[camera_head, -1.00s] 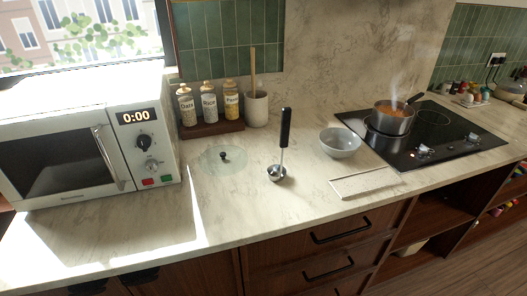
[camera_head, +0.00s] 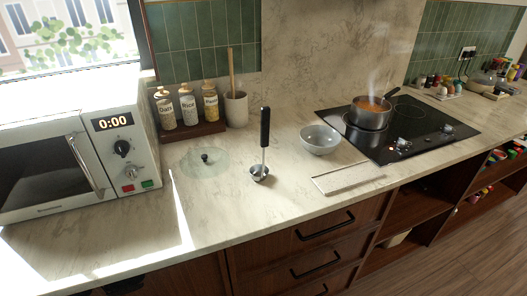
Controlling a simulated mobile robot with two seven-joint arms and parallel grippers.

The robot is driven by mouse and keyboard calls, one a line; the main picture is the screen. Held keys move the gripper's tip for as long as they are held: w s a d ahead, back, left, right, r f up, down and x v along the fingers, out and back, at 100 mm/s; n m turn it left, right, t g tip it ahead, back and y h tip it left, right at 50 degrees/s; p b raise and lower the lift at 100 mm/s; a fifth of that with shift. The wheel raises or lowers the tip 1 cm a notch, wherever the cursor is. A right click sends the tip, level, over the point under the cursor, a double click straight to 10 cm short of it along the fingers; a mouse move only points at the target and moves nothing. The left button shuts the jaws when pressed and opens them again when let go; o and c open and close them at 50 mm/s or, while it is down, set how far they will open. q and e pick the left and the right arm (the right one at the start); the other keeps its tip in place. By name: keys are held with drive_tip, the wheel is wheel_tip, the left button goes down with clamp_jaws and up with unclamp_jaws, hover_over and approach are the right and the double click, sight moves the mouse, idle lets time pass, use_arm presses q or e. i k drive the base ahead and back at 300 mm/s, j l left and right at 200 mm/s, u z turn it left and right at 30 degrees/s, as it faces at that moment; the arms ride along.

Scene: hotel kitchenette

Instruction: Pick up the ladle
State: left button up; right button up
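The ladle (camera_head: 264,140) has a black handle and a small steel bowl. It stands near upright on the marble counter, bowl down, between the glass lid and the grey bowl. Nothing touches its handle. Neither of my grippers can be made out in the head view. A dark shape shows at the bottom left edge under the counter, and I cannot tell what it is.
A glass lid (camera_head: 190,161) lies left of the ladle, a grey bowl (camera_head: 320,141) and pale board (camera_head: 346,178) right. A spice rack (camera_head: 190,132) and utensil crock (camera_head: 236,110) stand behind. A microwave (camera_head: 75,155) is left; a steaming pot (camera_head: 369,118) sits on the hob (camera_head: 430,122).

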sight(259, 173)
drive_tip(key=i+l+u, duration=0.2)
drive_tip(key=l, duration=0.6)
drive_tip(key=k+l+u, duration=0.1)
drive_tip(key=l+u, duration=0.15)
drive_tip(key=l, duration=0.55)
drive_tip(key=l+u, duration=0.2)
drive_tip(key=l, duration=0.65)
drive_tip(key=k+l+u, duration=0.25)
drive_tip(key=l, duration=0.55)
drive_tip(key=i, duration=0.1)
